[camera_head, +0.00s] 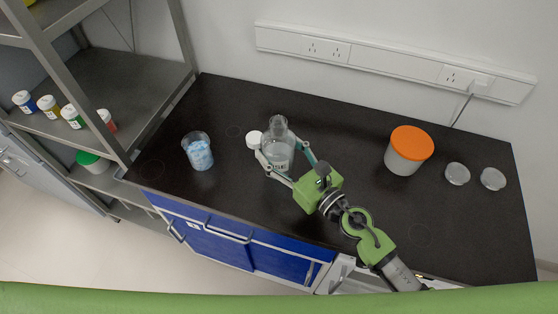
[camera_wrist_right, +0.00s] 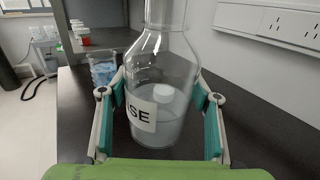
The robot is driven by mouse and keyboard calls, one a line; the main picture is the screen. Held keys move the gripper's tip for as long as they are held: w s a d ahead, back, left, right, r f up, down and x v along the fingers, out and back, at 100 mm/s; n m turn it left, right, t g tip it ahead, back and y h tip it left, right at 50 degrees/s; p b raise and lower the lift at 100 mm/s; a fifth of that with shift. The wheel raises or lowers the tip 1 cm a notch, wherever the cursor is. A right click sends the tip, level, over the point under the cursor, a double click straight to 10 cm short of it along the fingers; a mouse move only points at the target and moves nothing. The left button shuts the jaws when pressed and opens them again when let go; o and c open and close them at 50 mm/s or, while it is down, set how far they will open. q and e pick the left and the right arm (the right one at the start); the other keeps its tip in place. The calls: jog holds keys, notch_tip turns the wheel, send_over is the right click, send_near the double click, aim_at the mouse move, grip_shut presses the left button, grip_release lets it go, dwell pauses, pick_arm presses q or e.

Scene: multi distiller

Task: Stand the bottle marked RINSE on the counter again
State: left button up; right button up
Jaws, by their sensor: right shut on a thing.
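The clear bottle with a white label (camera_head: 278,148) is on or just above the black counter (camera_head: 330,215), near its middle. It looks upright. My right gripper (camera_head: 281,163) is shut around the bottle's body, one finger on each side. Whether the base touches the counter is hard to tell. My left gripper is not in view.
A white cap (camera_head: 254,139) is just left of the bottle. A beaker with blue contents (camera_head: 198,152) stands farther left. A tub with an orange lid (camera_head: 408,150) and two clear discs (camera_head: 457,174) are to the right. A metal shelf (camera_head: 95,90) borders the left side.

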jog(key=shift+w+f, duration=0.2)
jog(key=shift+w, duration=0.15)
jog(key=shift+w+f+b, duration=0.15)
jog(key=shift+f+b, duration=0.65)
jog(key=shift+f, duration=0.1)
jog(key=shift+w+f+b, duration=0.1)
jog(key=shift+f+b, duration=0.65)
jog(key=shift+f, duration=0.1)
jog(key=shift+f, duration=0.1)
jog(key=shift+f, duration=0.1)
jog(key=o, duration=1.8)
jog(key=shift+s, duration=0.1)
